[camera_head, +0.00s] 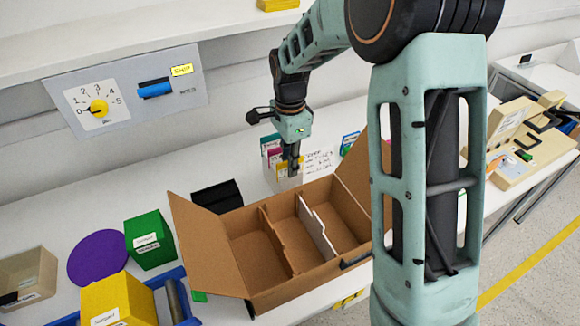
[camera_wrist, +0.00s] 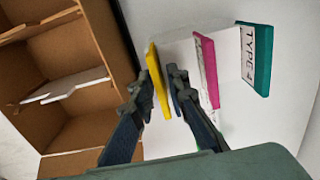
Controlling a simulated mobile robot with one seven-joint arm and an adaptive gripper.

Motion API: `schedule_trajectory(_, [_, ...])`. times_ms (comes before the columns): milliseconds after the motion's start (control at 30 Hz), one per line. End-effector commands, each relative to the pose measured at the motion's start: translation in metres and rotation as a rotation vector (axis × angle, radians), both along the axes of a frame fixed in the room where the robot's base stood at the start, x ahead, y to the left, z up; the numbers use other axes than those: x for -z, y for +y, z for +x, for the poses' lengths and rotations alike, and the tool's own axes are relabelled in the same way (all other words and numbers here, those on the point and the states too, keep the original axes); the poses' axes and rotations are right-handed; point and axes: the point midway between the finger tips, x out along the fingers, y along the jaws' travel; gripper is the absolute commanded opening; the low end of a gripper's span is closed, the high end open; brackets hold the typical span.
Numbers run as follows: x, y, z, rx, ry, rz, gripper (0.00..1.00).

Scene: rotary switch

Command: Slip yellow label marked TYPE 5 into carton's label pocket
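A yellow label (camera_wrist: 154,66), seen almost edge-on with its marking hidden, stands in a row with a pink label (camera_wrist: 207,72) and a teal one marked TYPE 4 (camera_wrist: 255,56). My gripper (camera_wrist: 160,76) points down with one finger on each side of the yellow label. Its fingertips are very close to the label's faces; I cannot tell whether they press on it. In the head view my gripper (camera_head: 291,170) is at the label holder, behind the open carton (camera_head: 250,253). The carton has inner dividers. The carton's label pocket cannot be made out clearly.
A green box (camera_head: 150,240), a yellow box (camera_head: 118,300) and a purple disc (camera_head: 97,256) are left of the carton. A black box (camera_head: 216,196) stands behind it. A switch panel (camera_head: 130,95) is on the wall. The carton's raised flaps are close to my arm.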

Motion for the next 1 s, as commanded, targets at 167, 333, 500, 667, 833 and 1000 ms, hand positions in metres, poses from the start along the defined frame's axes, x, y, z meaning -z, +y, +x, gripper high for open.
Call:
schedule_trajectory(167, [0.003,0.0,0.0,0.0,0.0,0.0,0.14])
schedule_trajectory(333, [0.003,0.0,0.0,0.0,0.0,0.0,0.05])
schedule_trajectory(500, [0.002,0.0,0.0,0.0,0.0,0.0,0.0])
schedule_trajectory(667, [0.002,0.0,0.0,0.0,0.0,0.0,0.0])
schedule_trajectory(833, [-0.001,0.0,0.0,0.0,-0.002,0.0,0.0])
schedule_trajectory(1000, [-0.017,0.0,0.001,0.001,-0.004,-0.001,0.0])
